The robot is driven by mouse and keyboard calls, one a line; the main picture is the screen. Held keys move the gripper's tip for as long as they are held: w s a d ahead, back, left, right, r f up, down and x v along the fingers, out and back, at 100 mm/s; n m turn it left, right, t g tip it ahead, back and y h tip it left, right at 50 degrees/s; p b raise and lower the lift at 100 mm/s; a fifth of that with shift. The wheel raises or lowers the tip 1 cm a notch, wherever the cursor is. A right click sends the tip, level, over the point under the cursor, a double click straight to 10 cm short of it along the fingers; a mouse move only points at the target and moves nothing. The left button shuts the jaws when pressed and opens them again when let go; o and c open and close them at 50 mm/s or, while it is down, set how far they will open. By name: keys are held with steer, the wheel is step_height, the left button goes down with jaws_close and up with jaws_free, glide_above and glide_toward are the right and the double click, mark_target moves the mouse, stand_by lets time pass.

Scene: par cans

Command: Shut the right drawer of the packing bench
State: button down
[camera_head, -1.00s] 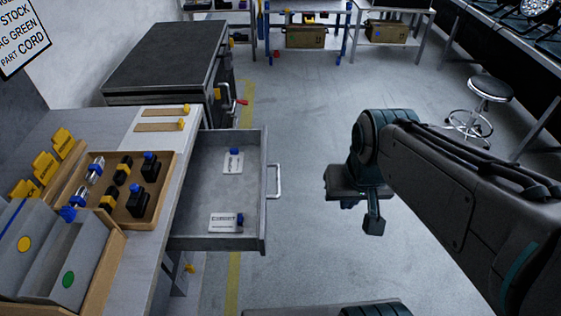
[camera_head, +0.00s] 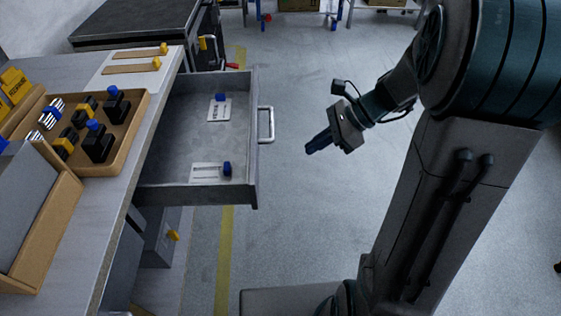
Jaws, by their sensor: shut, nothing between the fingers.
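The grey drawer (camera_head: 197,196) stands pulled out from the right side of the packing bench (camera_head: 95,218). Its silver bar handle (camera_head: 270,125) is on its front panel, facing right. Two white cards with blue-topped pieces lie inside, one toward the back (camera_head: 218,110) and one toward the front (camera_head: 208,172). My gripper (camera_head: 316,146) is shut and empty. It is to the right of the handle, apart from it, pointing left and down.
A wooden tray (camera_head: 134,110) with black, yellow and blue connectors sits on the bench. A dark-topped cabinet (camera_head: 135,22) stands behind. A yellow floor line (camera_head: 224,250) runs below the drawer.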

steer(key=a+r+b+x, duration=0.2)
steer(key=b+x, duration=0.1)
steer(key=x, duration=0.9)
steer(key=shift+a+f, duration=0.2)
steer(key=shift+a, duration=0.05)
